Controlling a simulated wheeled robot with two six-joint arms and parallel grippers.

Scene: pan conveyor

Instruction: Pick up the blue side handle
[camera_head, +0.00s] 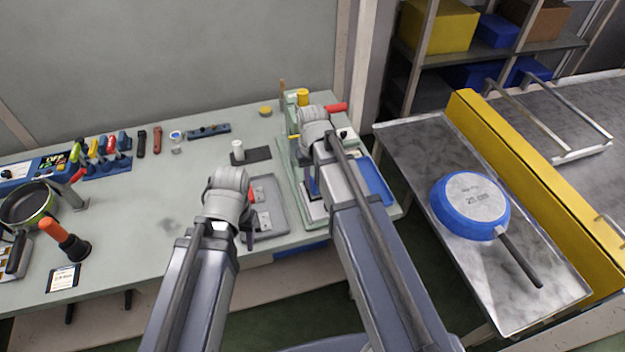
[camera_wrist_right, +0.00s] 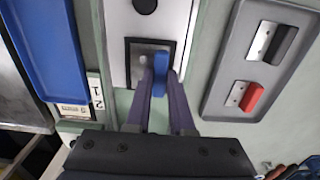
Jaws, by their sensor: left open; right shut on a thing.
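The blue side handle (camera_wrist_right: 160,66) stands between the fingertips of my right gripper (camera_wrist_right: 160,82) in the right wrist view. The gripper is shut on it, over a dark square recess (camera_wrist_right: 140,50) in a light fixture plate. I cannot tell whether the handle touches the recess floor. In the head view my right arm largely covers this spot. My left gripper (camera_head: 248,232) is open beside the grey tray; its fingers are partly hidden by its own wrist.
The grey tray (camera_wrist_right: 222,75) holds a black handle (camera_wrist_right: 285,45) and a red handle (camera_wrist_right: 252,97). A blue tray (camera_head: 378,182) lies right of the fixture. A blue pan (camera_head: 470,203) rests upside down on the metal side table (camera_head: 415,150). Tools line the workbench's left part.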

